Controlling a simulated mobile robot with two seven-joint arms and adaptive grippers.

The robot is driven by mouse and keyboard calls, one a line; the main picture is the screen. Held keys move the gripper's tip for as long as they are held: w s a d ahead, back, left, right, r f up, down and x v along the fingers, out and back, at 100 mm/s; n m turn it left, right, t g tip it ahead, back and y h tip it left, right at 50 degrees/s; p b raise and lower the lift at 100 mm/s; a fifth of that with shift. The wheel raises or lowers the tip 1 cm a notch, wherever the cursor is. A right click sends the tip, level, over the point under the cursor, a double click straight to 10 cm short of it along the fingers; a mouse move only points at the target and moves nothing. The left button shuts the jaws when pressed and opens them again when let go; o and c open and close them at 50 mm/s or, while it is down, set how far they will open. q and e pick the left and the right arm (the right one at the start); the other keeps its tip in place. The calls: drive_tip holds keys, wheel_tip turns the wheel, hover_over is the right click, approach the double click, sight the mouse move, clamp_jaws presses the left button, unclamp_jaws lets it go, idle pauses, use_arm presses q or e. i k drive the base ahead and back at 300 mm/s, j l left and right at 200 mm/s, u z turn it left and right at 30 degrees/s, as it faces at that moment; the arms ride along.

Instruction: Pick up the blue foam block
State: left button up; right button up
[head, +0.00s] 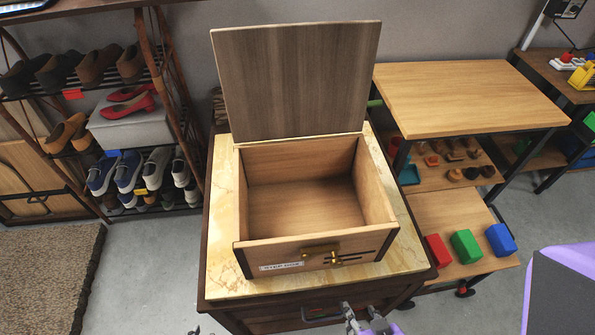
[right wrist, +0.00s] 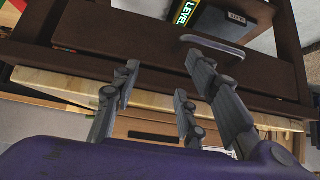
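The blue foam block (head: 500,239) sits on the low wooden shelf at the right in the head view, at the right end of a row with a green block (head: 466,246) and a red block (head: 438,250). My right gripper (head: 363,318) is at the bottom edge of the head view, in front of the cabinet and well left of the blue block. In the right wrist view its fingers (right wrist: 165,78) are spread with nothing between them, near a drawer front. A small grey tip at the bottom left of the head view may be my left gripper (head: 195,331).
An open, empty wooden box (head: 305,205) stands on the marble-topped cabinet (head: 222,265). The cabinet's drawer handle (right wrist: 213,48) is close to my right gripper. A wooden table top (head: 465,95) overhangs the shelves behind the blocks. A shoe rack (head: 175,100) stands left.

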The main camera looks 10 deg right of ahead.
sight(502, 243)
drive_tip(key=k+z, duration=0.15)
drive_tip(key=z, duration=1.05)
drive_tip(key=l+z, duration=0.15)
drive_tip(key=z, duration=0.7)
drive_tip(key=i+j, duration=0.05)
